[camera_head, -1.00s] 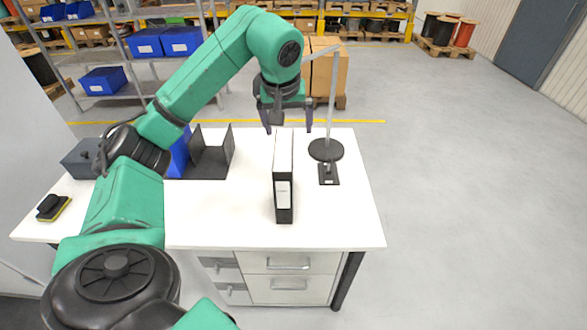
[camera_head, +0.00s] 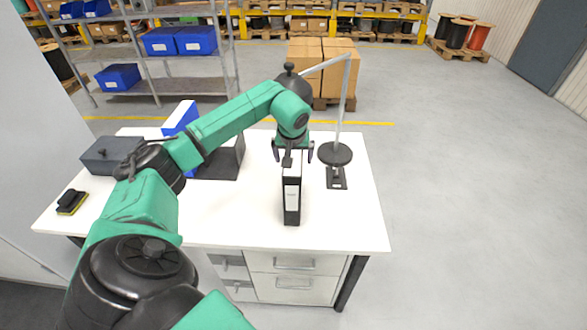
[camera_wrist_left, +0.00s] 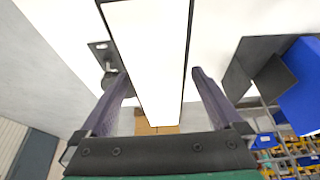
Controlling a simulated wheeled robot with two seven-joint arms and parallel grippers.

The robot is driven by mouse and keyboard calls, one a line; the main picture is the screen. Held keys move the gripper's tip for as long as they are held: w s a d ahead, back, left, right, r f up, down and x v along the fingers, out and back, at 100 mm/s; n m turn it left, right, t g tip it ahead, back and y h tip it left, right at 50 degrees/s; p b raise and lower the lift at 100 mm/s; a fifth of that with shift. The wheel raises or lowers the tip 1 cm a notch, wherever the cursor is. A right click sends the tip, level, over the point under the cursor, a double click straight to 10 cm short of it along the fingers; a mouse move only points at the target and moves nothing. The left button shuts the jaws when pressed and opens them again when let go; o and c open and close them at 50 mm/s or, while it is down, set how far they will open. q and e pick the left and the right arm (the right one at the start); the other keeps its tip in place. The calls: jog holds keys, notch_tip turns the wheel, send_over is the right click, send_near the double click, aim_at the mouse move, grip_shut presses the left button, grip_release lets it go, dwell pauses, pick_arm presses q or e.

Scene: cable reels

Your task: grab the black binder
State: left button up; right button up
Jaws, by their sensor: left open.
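The black binder (camera_head: 292,200) stands upright on the white table, its labelled spine facing me. In the left wrist view its white top, the page edges between black covers (camera_wrist_left: 150,45), runs between the fingers. My left gripper (camera_head: 293,152) is open at the far end of the binder, with one finger on each side. In the wrist view the gripper (camera_wrist_left: 158,90) shows gaps between both fingers and the binder. My right gripper is not in view.
A lamp-like stand (camera_head: 335,155) with a round black base is close right of the binder. A dark bookend (camera_head: 225,165) and blue binder (camera_head: 180,118) stand left, with a grey box (camera_head: 110,155) and a brush (camera_head: 72,202) farther left. The table front (camera_head: 235,225) is clear.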

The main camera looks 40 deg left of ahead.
pick_arm(q)
jog(key=shift+f, duration=0.2)
dwell(0.4)
grip_shut()
